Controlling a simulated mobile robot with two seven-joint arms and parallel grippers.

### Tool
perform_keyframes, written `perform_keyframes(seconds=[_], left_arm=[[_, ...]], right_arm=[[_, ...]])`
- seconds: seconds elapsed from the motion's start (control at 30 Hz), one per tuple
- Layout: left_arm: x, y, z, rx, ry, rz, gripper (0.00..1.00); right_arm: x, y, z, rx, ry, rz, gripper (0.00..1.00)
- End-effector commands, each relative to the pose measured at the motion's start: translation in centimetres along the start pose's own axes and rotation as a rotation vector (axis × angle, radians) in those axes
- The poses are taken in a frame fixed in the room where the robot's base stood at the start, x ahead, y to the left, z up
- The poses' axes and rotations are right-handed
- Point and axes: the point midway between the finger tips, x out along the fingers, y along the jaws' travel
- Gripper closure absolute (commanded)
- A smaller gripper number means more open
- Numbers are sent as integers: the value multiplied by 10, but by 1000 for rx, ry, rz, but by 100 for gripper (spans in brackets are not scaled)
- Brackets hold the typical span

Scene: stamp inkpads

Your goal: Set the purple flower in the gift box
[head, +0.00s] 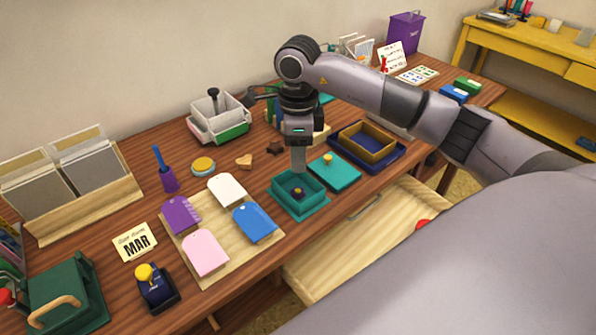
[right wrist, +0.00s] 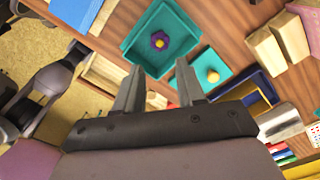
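The purple flower (head: 298,193), with a yellow centre, sits inside the open teal gift box (head: 301,209) near the front of the desk. In the right wrist view the flower (right wrist: 159,41) lies on the floor of the box (right wrist: 183,28), apart from the gripper fingers. My right gripper (head: 299,166) is above the box, pointing down. In the right wrist view its two fingers (right wrist: 158,88) are spread with nothing between them. A teal lid (head: 335,176) with a yellow knob lies just right of the box. My left gripper does not show clearly in either view.
A wooden board (head: 217,232) with several coloured tags lies left of the box. A navy tray (head: 396,157) holding a tan open box stands behind the lid at right. A drawer (head: 370,230) is pulled out below the desk's front edge.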

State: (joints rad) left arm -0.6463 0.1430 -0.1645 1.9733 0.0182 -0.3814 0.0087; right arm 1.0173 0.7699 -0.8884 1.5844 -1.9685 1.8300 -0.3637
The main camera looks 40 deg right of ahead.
Motion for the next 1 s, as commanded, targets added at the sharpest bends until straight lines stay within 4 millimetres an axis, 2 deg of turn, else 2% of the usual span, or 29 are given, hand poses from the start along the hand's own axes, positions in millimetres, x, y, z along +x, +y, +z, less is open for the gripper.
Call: perform_keyframes(seconds=[0.1,0.23,1.0], left_arm=[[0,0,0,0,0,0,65],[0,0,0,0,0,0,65],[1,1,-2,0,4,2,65]], right_arm=[[-18,0,0,-1,-1,-2,61],[-28,0,0,0,0,0,61],[-30,0,0,0,1,1,61]])
